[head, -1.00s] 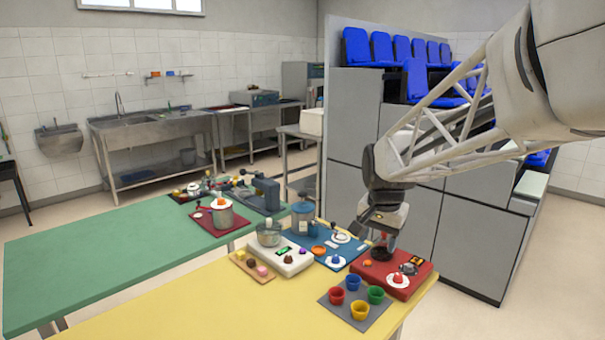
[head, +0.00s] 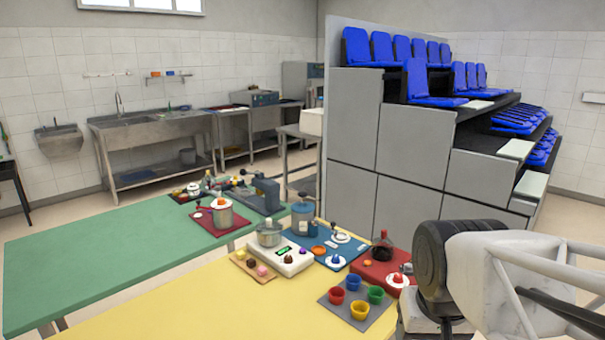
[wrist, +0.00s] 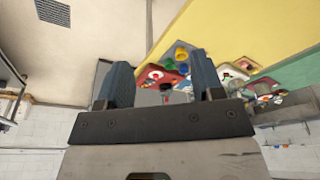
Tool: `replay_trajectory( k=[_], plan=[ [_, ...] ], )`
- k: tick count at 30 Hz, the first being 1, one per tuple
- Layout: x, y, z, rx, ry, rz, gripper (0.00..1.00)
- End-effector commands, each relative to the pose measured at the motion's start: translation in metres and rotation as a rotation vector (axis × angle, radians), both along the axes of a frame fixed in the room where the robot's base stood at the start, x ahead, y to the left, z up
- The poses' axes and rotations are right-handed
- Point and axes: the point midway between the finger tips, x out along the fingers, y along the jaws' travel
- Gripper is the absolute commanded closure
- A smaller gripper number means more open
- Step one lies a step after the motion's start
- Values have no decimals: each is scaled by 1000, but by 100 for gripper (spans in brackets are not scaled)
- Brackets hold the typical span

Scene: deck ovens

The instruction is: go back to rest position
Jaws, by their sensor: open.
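My gripper (wrist: 162,88) shows in the wrist view with its two dark blue-grey fingers apart and nothing between them. It is away from the tables; the yellow table (wrist: 235,30) lies beyond the fingers. In the head view my arm is folded low at the right, beside the yellow table (head: 190,305). The fingers are hidden there.
The red board (head: 365,270) with a dark flask (head: 383,247) and the grey mat (head: 380,312) with coloured cups stand near my arm. A white scale (head: 285,261) and blue board (head: 328,247) lie further left. Grey tiered blocks with blue seats (head: 420,80) stand behind.

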Motion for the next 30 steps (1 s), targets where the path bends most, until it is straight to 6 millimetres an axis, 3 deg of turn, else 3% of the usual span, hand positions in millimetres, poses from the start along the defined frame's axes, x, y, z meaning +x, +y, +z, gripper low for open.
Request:
replay_trajectory(
  k=[3, 8, 30],
  plan=[
    [-17, -1, -5, -8, -8, 32, 39],
    [-27, -1, -10, -14, -9, 54, 39],
    [-28, -1, -10, -15, -10, 56, 39]
  ],
)
